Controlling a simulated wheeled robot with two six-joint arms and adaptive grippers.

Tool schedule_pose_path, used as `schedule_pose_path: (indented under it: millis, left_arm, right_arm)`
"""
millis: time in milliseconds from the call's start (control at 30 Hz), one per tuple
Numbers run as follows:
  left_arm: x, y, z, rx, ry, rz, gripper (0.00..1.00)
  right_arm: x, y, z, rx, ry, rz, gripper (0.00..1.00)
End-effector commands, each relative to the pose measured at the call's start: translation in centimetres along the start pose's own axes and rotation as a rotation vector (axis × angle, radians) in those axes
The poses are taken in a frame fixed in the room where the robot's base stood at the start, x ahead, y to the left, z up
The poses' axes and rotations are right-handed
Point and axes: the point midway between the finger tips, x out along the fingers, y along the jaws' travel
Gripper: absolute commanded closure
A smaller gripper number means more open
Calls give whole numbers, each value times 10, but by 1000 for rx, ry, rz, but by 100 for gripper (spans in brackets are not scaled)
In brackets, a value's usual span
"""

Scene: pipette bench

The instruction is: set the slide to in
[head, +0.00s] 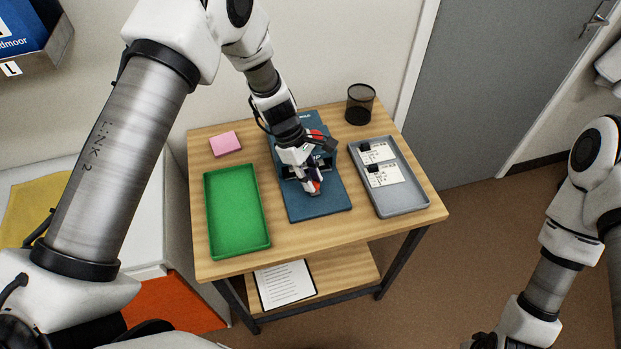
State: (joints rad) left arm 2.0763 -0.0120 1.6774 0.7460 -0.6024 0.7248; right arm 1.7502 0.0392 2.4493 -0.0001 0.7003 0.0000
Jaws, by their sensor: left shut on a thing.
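A dark blue device (318,205) stands in the middle of the wooden table, with a flat base plate and a raised part at the back. My left gripper (313,184) reaches down over its front part and is shut on the slide. A small red patch (317,187) shows at the fingertips, and the gripper hides most of the slide. How far in or out the slide stands cannot be told. Another red part shows behind my wrist. My right arm is at the right edge, and its gripper is outside the picture.
A green tray (208,215) lies left of the device, with a pink block (225,144) behind it. A grey tray (404,207) with white labelled cards is on the right. A black mesh cup (360,105) stands at the back right. A printed sheet (285,285) lies on the lower shelf.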

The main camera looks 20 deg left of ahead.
Motion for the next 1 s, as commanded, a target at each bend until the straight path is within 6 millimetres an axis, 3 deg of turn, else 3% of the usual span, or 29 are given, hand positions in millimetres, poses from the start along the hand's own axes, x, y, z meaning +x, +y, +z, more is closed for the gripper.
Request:
schedule_pose_path:
  millis: [333, 367, 400, 767, 867, 1000]
  left_arm:
    - [6, -2, -2, -2, 4, -3, 100]
    - [6, -2, -2, -2, 4, -3, 64]
    - [5, -2, -2, -2, 4, -4, 50]
    - [1, -2, -1, -2, 2, -4, 49]
    - [-12, -1, -2, -1, 2, -2, 49]
    - [-45, 1, -1, 0, 2, 0, 49]
  right_arm:
    - [2, 0, 1, 1, -2, 0, 60]
    - [2, 0, 1, 1, -2, 0, 60]
    - [1, 0, 1, 1, -2, 0, 60]
    - [0, 0, 0, 1, -1, 0, 60]
    - [0, 0, 0, 1, -1, 0, 60]
    - [0, 0, 0, 1, -1, 0, 60]
